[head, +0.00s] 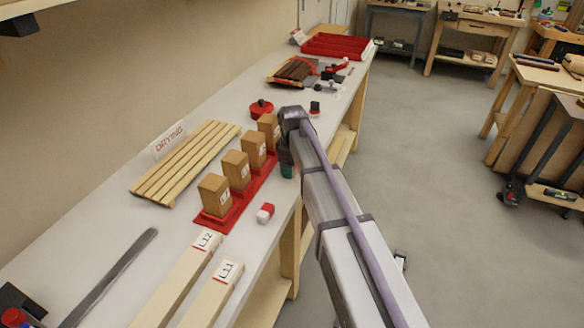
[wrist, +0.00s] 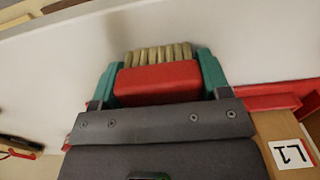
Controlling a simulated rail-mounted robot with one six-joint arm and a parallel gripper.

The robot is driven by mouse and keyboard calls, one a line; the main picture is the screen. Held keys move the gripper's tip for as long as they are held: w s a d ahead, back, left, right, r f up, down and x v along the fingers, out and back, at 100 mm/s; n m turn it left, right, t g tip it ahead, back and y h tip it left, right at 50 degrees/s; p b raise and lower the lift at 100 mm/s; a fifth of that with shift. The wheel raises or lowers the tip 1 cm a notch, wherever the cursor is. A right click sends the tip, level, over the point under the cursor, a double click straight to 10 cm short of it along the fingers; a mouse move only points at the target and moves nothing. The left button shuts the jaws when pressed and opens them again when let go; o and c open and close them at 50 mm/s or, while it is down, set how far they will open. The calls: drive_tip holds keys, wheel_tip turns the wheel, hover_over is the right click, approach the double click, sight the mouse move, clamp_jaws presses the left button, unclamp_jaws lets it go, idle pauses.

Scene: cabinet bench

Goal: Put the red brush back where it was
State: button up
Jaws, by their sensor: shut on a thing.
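The red brush (wrist: 158,82) shows in the wrist view as a red block with a row of pale bristles. My gripper (wrist: 158,66) has its two teal fingers on either side of the brush, shut on it. In the head view my gripper (head: 287,170) is at the bench's front edge, just right of the red tray with wooden blocks. There the brush is mostly hidden by my arm and fingers. A small red and white item (head: 265,213) lies on the bench nearer the camera, apart from the gripper.
Several upright wooden blocks (head: 214,195) stand on a red tray (head: 243,205). A slatted rack (head: 186,163) with a DRYING sign (head: 168,142) lies behind. Labelled beams (head: 212,293) lie in front. A red lidded pot (head: 261,108) and a small red and black item (head: 315,107) stand farther along.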

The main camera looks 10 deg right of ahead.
drive_tip(key=o, duration=0.9)
drive_tip(key=shift+f, duration=0.1)
wheel_tip(320, 180, up, 13)
drive_tip(key=p, duration=1.2)
drive_tip(key=shift+f+p, duration=0.2)
drive_tip(key=shift+p, duration=0.15)
drive_tip(key=s+m, duration=0.3)
drive_tip(key=s, duration=0.5)
drive_tip(key=s+m, duration=0.4)
drive_tip(key=s, duration=0.4)
drive_tip(key=s+m, duration=0.4)
drive_tip(key=s, duration=0.5)
drive_tip(key=shift+f, duration=0.15)
